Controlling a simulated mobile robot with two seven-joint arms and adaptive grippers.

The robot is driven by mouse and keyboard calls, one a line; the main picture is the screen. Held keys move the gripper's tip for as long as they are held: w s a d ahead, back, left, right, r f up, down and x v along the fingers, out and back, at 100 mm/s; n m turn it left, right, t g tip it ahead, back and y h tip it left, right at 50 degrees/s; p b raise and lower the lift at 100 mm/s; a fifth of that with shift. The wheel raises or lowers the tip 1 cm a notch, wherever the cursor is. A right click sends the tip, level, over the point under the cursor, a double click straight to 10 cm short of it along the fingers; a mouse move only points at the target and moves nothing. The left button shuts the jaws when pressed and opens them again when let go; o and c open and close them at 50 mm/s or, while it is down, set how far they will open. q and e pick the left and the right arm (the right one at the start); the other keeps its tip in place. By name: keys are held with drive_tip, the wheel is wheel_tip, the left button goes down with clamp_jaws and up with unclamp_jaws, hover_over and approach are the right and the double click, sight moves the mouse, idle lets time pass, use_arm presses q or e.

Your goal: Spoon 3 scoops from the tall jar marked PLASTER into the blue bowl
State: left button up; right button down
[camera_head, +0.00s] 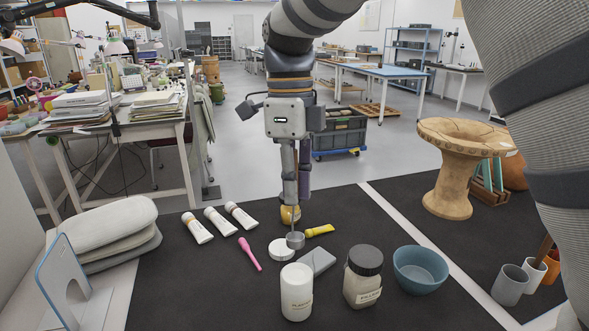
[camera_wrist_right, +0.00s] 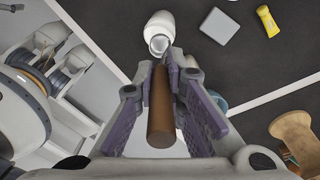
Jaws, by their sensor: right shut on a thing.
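The tall white jar marked PLASTER (camera_head: 297,301) stands upright on the dark mat; its top looks white. A round white lid (camera_head: 279,250) lies behind it. My right gripper (camera_head: 296,197) points down, shut on the brown handle (camera_wrist_right: 161,108) of the scoop. The scoop's small grey metal cup (camera_head: 295,240) hangs just behind the jar in the head view, beside the lid and outside the jar. What the cup contains is not clear. The blue bowl (camera_head: 420,270) stands to the right; no plaster shows in it. My left gripper is not in view.
A dark-lidded jar (camera_head: 363,277) stands between the plaster jar and bowl. A grey block (camera_head: 318,262), yellow tube (camera_head: 320,230), pink tool (camera_head: 250,254) and several white tubes (camera_head: 197,228) lie around.

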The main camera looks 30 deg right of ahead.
sight(295, 151)
drive_tip(key=shift+s+a+f, duration=0.1)
drive_tip(key=shift+s+f, duration=0.05)
drive_tip(key=shift+f, duration=1.2)
drive_tip(key=shift+s+d+f, duration=0.1)
drive_tip(key=shift+s+f, duration=0.05)
drive_tip(key=shift+f, duration=1.15)
drive_tip(key=shift+s+a+f, duration=0.1)
drive_tip(key=shift+s+f, duration=0.05)
drive_tip(key=shift+f, duration=1.2)
drive_tip(key=r, duration=0.5)
drive_tip(key=w+r, duration=0.1)
drive_tip(key=r, duration=0.1)
drive_tip(key=shift+r, duration=2.5)
drive_tip(key=shift+s+d, duration=0.1)
drive_tip(key=shift+d, duration=0.1)
